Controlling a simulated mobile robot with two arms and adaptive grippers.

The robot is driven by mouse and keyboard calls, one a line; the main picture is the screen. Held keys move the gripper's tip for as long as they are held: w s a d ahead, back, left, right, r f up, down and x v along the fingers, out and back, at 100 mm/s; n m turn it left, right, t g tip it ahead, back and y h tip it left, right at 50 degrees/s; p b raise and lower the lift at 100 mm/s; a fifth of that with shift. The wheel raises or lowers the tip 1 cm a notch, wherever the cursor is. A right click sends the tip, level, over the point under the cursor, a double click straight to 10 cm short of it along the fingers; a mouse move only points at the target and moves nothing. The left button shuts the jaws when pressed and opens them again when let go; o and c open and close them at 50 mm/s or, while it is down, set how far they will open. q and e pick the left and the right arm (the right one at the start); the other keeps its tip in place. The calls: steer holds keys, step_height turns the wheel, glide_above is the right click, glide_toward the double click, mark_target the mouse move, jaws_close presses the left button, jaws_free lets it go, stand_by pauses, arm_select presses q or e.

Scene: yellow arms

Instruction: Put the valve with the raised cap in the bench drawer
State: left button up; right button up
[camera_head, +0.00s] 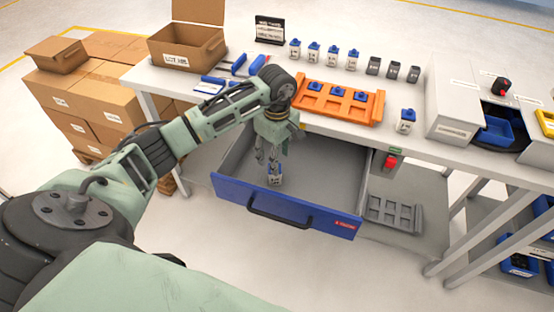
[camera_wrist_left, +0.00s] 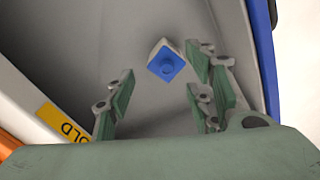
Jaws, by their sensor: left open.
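A valve (camera_head: 275,180), a pale block with a label, is inside the open blue-fronted drawer (camera_head: 300,215) of the bench. My left gripper (camera_head: 268,160) reaches down into the drawer just above the valve. In the left wrist view its fingers (camera_wrist_left: 160,80) are spread apart, with the valve beyond their tips and nothing between the pads. My right gripper is not in view.
An orange rack (camera_head: 345,113) with blue-topped parts stands on the bench (camera_head: 440,148) above the drawer. Another blue-topped valve (camera_head: 405,122) stands right of it, and several more line the back. A grey slotted tray (camera_head: 393,212) lies on the shelf below right. The drawer's right half is clear.

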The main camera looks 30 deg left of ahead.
arm_select(q)
steer(key=shift+r+p, duration=0.7)
steer(key=shift+r, duration=1.3)
